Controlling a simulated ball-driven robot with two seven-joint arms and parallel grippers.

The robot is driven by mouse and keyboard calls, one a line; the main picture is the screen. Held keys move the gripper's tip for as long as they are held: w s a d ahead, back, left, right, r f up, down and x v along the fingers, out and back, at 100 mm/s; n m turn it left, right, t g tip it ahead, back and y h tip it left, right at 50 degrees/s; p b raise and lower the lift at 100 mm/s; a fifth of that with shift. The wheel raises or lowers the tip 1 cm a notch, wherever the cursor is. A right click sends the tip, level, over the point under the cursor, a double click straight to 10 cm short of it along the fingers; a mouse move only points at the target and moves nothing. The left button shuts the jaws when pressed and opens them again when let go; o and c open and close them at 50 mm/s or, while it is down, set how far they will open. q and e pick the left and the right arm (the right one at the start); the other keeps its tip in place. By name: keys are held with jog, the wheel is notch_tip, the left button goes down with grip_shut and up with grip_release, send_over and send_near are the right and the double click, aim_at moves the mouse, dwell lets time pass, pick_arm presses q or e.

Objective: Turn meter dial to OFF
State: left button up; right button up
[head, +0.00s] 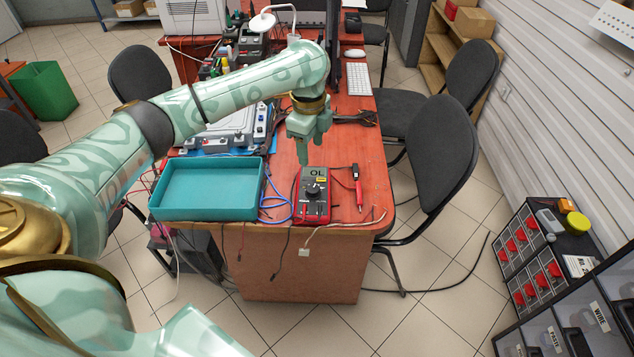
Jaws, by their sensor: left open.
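The red and dark multimeter (312,206) lies near the front edge of the wooden desk, its display reading "OL". Its round black dial (313,190) sits in the middle of its face; the exact dial setting is too small to read. My left gripper (303,150) hangs fingers down just behind the meter, above the desk, apart from the dial. It is open and holds nothing. My right gripper is not in the view.
A teal tray (208,216) stands left of the meter, with blue cable (276,205) between them. A red test probe (358,188) lies to the right. Leads hang over the front edge. A grey device (225,130) stands behind the tray. Black chairs (446,150) flank the desk.

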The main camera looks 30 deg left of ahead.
pick_arm(q)
jog(key=b, duration=0.2)
send_near(313, 188)
jog(key=shift+s+f, duration=0.1)
jog(key=shift+f, duration=0.15)
jog(key=f+b, duration=0.1)
jog(key=f, duration=0.1)
jog(key=f+b, duration=0.3)
jog(key=f, duration=0.2)
jog(key=shift+w, duration=0.3)
jog(key=shift+f+b, duration=0.5)
jog(key=shift+f, duration=0.15)
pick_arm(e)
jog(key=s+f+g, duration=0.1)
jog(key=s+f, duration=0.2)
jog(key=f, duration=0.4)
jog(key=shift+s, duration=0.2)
pick_arm(q)
jog(key=shift+r, duration=0.1)
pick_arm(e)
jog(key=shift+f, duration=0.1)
pick_arm(q)
jog(key=c, duration=1)
